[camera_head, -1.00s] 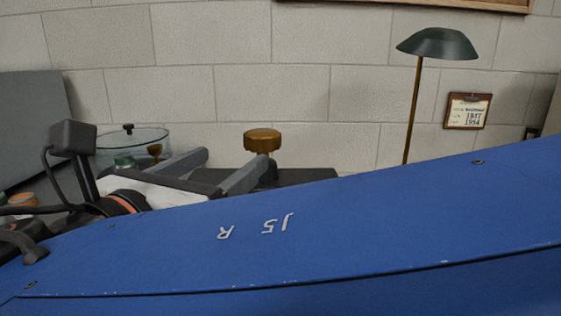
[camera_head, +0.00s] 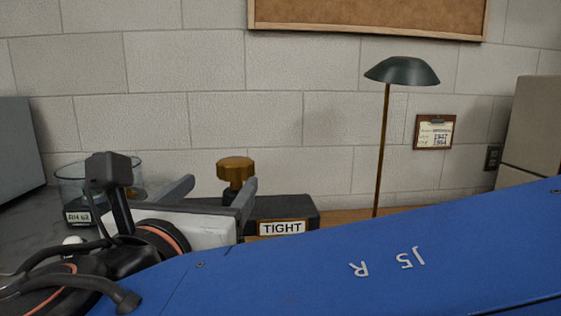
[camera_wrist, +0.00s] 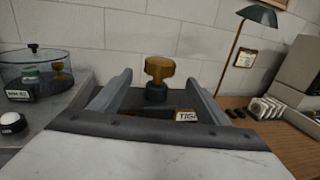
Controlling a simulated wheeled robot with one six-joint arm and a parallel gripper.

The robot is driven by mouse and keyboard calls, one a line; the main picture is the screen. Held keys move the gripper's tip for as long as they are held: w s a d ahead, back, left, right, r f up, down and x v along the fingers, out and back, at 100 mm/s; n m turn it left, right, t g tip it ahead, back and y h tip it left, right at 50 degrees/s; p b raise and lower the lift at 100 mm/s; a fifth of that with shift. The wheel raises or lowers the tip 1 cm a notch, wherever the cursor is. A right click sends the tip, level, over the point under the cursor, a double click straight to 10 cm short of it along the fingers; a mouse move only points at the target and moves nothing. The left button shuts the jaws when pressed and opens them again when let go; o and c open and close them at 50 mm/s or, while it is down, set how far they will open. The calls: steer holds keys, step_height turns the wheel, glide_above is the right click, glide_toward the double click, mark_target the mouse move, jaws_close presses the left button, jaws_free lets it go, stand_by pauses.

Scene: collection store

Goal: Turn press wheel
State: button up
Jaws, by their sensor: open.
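The press wheel (camera_head: 235,171) is a brass-coloured lobed knob on a short stem, standing on a dark press block (camera_head: 300,208). A label reading "TIGHT" (camera_head: 282,228) is on the block's front. In the wrist view the wheel (camera_wrist: 159,68) shows upright between and beyond my two grey fingers. My gripper (camera_head: 218,192) is open and empty, its fingers apart from each other. In the wrist view my gripper (camera_wrist: 158,92) points at the wheel, with a finger on each side of the line to it. I cannot tell how far the fingertips are from the wheel.
A glass vessel (camera_wrist: 38,72) with small items inside stands at left, beside a white-topped round button (camera_wrist: 12,122). A green lamp (camera_head: 402,71) on a thin brass pole stands right of the press. A white rack (camera_wrist: 272,108) sits on the wooden bench at right.

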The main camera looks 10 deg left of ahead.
mark_target(241, 161)
steer(key=w, duration=1.4)
steer(key=shift+w+a, duration=0.2)
steer(key=shift+w, duration=0.05)
steer(key=c, duration=1)
